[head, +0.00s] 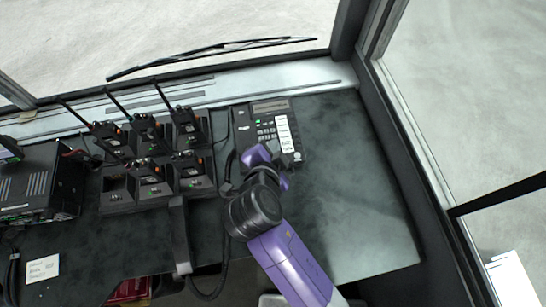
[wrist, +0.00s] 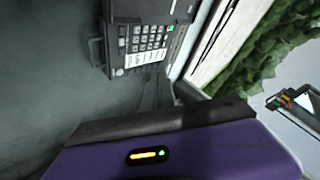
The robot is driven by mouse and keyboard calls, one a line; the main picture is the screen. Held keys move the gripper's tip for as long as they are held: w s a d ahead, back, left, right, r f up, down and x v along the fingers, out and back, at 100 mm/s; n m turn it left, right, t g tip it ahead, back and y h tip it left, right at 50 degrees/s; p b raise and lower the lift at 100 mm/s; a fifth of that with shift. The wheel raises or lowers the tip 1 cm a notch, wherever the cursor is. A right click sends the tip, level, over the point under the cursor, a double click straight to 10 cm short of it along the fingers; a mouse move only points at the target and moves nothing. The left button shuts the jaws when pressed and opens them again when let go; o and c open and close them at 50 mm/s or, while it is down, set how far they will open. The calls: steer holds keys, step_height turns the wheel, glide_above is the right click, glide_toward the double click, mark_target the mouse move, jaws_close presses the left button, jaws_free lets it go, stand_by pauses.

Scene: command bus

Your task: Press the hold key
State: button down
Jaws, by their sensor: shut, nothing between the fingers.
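A dark desk phone (head: 270,115) lies on the counter below the windscreen, with a small display, a keypad, a green light and a white label strip. In the wrist view the phone (wrist: 148,38) is at the top, with grey keys, the white strip and a lit green spot. Key lettering is too small to read, so I cannot tell which is the hold key. My purple gripper (head: 262,155) is shut and empty at the phone's near edge, hiding its lower left part. I cannot tell whether it touches the phone.
Several handheld radios with antennas stand in a charger bank (head: 201,187) left of the phone. A handset cord (head: 227,170) runs between them. The counter (head: 350,180) right of the phone is clear up to the window frame (head: 395,130).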

steer(key=shift+w+a+f+b, duration=0.1)
steer(key=shift+w+f+b, duration=0.1)
steer(key=shift+f+b, duration=1.05)
steer(key=shift+w+f+b, duration=0.2)
steer(key=shift+f+b, duration=0.75)
steer(key=shift+f, duration=0.6)
steer(key=shift+w+a+f+b, duration=0.1)
steer(key=shift+w+f+b, duration=0.1)
steer(key=shift+f+b, duration=1.05)
steer(key=shift+f, duration=0.2)
steer(key=shift+f+b, duration=0.3)
steer(key=shift+f, duration=0.1)
steer(key=shift+w+f+b, duration=0.1)
steer(key=shift+f+b, duration=0.15)
steer(key=shift+b, duration=0.05)
steer(key=shift+r, duration=0.1)
steer(key=shift+r+p, duration=0.5)
steer(key=shift+r, duration=0.1)
steer(key=shift+r, duration=0.1)
steer(key=r+p, duration=0.2)
steer(key=r, duration=0.1)
steer(key=s+r+p, duration=0.1)
steer(key=shift+d+r+p, duration=0.15)
steer(key=shift+r+p, duration=0.2)
steer(key=shift+r, duration=0.05)
